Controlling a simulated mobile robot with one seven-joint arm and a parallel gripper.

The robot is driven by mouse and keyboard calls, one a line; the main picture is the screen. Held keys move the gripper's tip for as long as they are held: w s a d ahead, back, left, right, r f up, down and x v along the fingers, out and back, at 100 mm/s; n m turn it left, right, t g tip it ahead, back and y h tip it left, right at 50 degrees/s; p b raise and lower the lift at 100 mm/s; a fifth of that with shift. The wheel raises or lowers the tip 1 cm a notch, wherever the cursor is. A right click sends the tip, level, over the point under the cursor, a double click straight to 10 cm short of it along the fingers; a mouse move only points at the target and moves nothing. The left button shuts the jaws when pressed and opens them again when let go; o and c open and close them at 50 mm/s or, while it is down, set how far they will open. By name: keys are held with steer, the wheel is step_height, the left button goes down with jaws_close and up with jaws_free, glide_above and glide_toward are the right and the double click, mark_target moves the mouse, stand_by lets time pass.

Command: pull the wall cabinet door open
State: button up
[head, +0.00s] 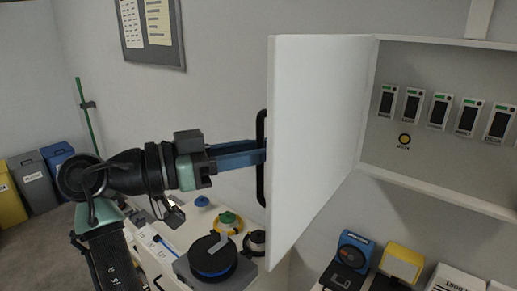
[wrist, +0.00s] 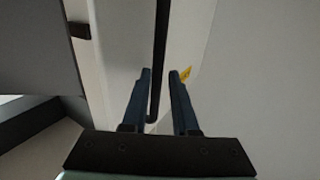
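The white wall cabinet door (head: 318,130) stands swung well out from the cabinet (head: 440,195), and the inside shows. Its black bar handle (head: 261,185) is upright on the door's outer face. My gripper (head: 257,153) reaches the handle from the left, its blue fingers level with the bar's middle. A gap shows on the right, so the fingers are apart around the bar. Whether the left finger touches it I cannot tell.
Inside the cabinet are several labelled switches (head: 440,110) and a round yellow button (head: 404,140). Below, a counter holds a black round device (head: 212,256), valves and blue and yellow devices (head: 400,262). Bins (head: 35,180) stand at the far left.

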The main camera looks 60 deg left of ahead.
steer(key=s+a+b, duration=0.2)
steer(key=s+b, duration=0.1)
steer(key=s, duration=0.9)
steer(key=shift+s+a+b, duration=0.25)
steer(key=shift+s+b, duration=0.1)
steer(key=shift+b, duration=0.05)
